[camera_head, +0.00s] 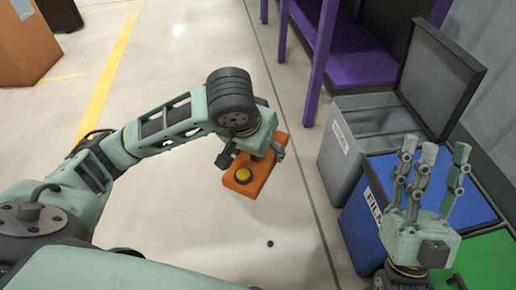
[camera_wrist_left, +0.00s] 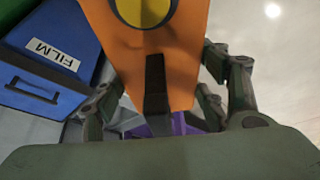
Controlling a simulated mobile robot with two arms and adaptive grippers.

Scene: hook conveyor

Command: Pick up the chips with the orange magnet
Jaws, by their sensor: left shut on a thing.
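The orange magnet (camera_head: 248,176) is a block with a round yellow button, held over the open floor. My left gripper (camera_head: 252,155) is shut on it.
A grey bin (camera_head: 340,165) with a raised dark lid (camera_head: 440,75), a blue bin (camera_head: 358,225) labelled FILM and a green bin (camera_head: 490,260) line the right side. A purple rack (camera_head: 322,60) stands behind. A cardboard box (camera_head: 25,45) is far left.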

